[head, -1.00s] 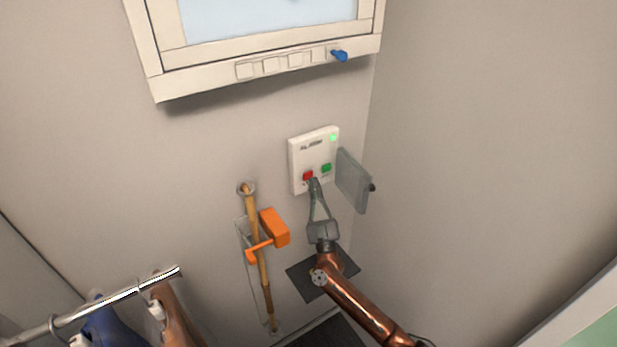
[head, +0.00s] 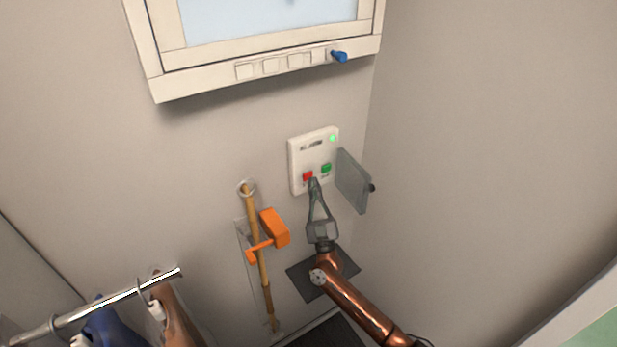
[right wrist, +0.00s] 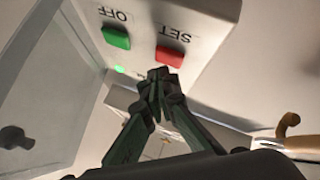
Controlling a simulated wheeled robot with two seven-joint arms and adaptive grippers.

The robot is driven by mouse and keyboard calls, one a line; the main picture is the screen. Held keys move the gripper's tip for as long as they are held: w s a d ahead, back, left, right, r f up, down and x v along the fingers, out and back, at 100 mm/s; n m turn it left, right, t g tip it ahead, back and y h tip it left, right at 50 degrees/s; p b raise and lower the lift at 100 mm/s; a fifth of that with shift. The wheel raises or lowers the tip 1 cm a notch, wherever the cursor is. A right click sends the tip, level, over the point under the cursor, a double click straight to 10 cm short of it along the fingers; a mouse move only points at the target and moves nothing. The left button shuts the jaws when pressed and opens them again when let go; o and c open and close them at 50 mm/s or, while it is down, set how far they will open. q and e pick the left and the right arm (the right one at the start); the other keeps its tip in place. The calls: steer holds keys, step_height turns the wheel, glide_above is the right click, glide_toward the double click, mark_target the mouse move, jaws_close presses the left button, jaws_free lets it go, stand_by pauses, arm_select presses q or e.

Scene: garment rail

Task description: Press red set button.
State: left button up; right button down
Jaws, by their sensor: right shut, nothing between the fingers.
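The red SET button (head: 308,176) is on the lower left of a white alarm panel (head: 297,160) on the wall. In the right wrist view the red button (right wrist: 170,56) shows under the word SET. A green OFF button (head: 326,168) is beside it, and a green light (head: 333,138) glows at the panel's upper right. My right gripper (head: 313,182) is shut and empty, its tips just below the red button. In the right wrist view the fingertips (right wrist: 162,75) are close to the red button; I cannot tell whether they touch it. My left gripper is out of view.
A grey cover flap (head: 353,182) stands open at the panel's right. A wooden rod with an orange clamp (head: 275,228) is on the wall to the left. A garment rail (head: 110,300) with clothes is at lower left. A framed window unit (head: 265,75) hangs above.

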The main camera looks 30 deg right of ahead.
steer(key=shift+w, duration=0.25)
steer(key=shift+w+a, duration=0.1)
steer(key=shift+w, duration=0.3)
stand_by(0.6)
steer(key=shift+s+p, duration=0.2)
steer(key=shift+p, duration=0.1)
steer(key=shift+s+p, duration=0.4)
steer(key=shift+s, duration=0.25)
steer(key=shift+s+d+p, duration=0.15)
steer(key=shift+s+p, duration=0.5)
steer(key=shift+s, duration=0.6)
steer(key=shift+s+d+p, duration=0.15)
steer(key=shift+s+p, duration=0.45)
steer(key=shift+s, duration=0.65)
